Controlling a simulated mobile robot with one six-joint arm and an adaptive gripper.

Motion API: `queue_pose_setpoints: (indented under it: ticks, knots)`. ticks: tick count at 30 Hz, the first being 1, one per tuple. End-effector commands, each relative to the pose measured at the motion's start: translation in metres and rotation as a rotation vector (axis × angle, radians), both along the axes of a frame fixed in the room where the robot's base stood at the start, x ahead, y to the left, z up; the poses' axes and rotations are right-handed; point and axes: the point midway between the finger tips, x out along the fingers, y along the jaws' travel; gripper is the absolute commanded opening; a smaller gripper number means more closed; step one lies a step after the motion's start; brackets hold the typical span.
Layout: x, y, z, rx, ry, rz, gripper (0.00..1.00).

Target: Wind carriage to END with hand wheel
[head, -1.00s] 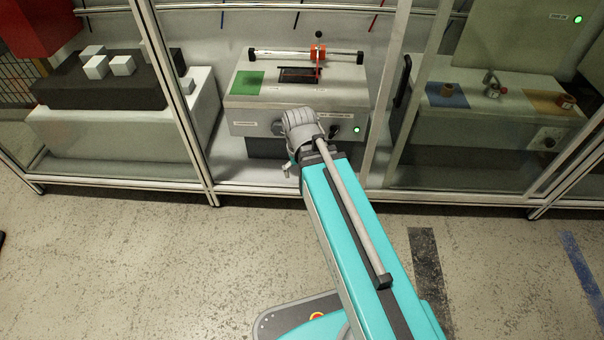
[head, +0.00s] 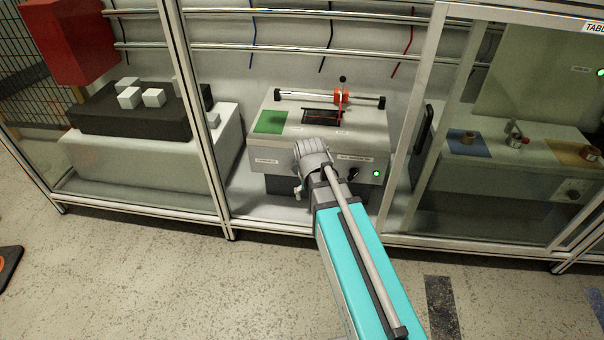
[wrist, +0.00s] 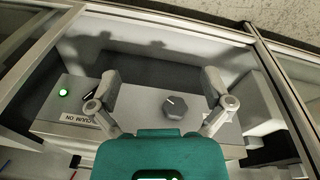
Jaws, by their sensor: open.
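In the wrist view, a grey faceted knob with a white mark, apparently the hand wheel (wrist: 172,107), is on the box's front face. My gripper (wrist: 161,84) is open, its fingers on either side of this knob with gaps; I cannot tell the depth between them.
A black control (wrist: 88,92) and a green light (wrist: 63,93) are beside the knob. A green patch (head: 270,122) is on the box top. Frame posts (head: 195,110) stand on both sides. A glass panel (head: 480,190) is at the right.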

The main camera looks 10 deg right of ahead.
Motion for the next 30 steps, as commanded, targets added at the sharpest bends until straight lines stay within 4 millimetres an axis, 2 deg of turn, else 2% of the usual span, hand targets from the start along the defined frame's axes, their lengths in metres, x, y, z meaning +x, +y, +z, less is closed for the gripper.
queue_pose_setpoints:
  ticks: [1,6,9,12,15,18,30]
  knots:
    - [0.028,0.003,0.006,-0.017,-0.027,-0.021,1.00]
    - [0.093,0.013,0.018,-0.067,-0.128,-0.105,1.00]
    - [0.126,0.019,0.025,-0.089,-0.185,-0.146,1.00]
    - [0.150,0.026,0.030,-0.101,-0.230,-0.176,1.00]
    - [0.164,0.029,0.033,-0.108,-0.259,-0.195,1.00]
    - [0.169,0.030,0.034,-0.111,-0.273,-0.205,1.00]
    - [0.169,0.030,0.033,-0.110,-0.274,-0.206,1.00]
